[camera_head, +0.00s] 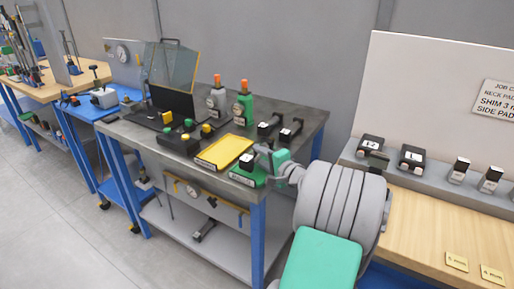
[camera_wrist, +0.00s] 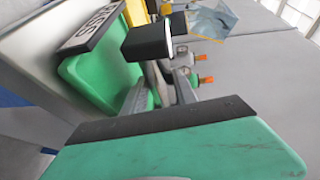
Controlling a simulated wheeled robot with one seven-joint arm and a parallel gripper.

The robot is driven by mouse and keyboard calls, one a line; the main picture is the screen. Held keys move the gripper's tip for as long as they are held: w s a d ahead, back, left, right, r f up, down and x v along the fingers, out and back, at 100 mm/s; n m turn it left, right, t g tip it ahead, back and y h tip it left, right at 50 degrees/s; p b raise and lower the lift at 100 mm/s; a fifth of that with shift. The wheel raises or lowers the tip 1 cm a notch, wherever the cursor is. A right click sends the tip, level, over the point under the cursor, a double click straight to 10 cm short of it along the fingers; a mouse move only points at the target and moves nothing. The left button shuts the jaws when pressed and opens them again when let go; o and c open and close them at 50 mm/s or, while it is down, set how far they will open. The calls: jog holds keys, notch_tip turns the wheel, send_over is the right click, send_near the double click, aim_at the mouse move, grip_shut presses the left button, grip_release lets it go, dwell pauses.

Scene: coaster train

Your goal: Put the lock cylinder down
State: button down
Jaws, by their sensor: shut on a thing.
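The lock cylinder, a black block with a pale end face, shows at my fingertips in the wrist view (camera_wrist: 148,42) and small in the head view (camera_head: 246,161). My gripper (camera_head: 259,158) is shut on it. The gripper's fingers also show in the wrist view (camera_wrist: 158,82). A green tray (camera_head: 248,180) with a black label lies just below at the bench's front right corner. In the wrist view the green tray (camera_wrist: 84,82) is beside and beyond the block. I cannot tell whether the block touches the tray.
A yellow tray (camera_head: 222,152) lies left of the green one on the grey bench. Two black blocks (camera_head: 290,129) lie behind. A wooden bench (camera_head: 430,222) is at right.

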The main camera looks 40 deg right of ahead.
jog(key=shift+r, duration=0.1)
jog(key=shift+f, duration=0.45)
jog(key=shift+f+b, duration=0.2)
jog(key=shift+b, duration=0.2)
jog(key=c, duration=1.3)
grip_release()
jog(key=shift+f, duration=0.3)
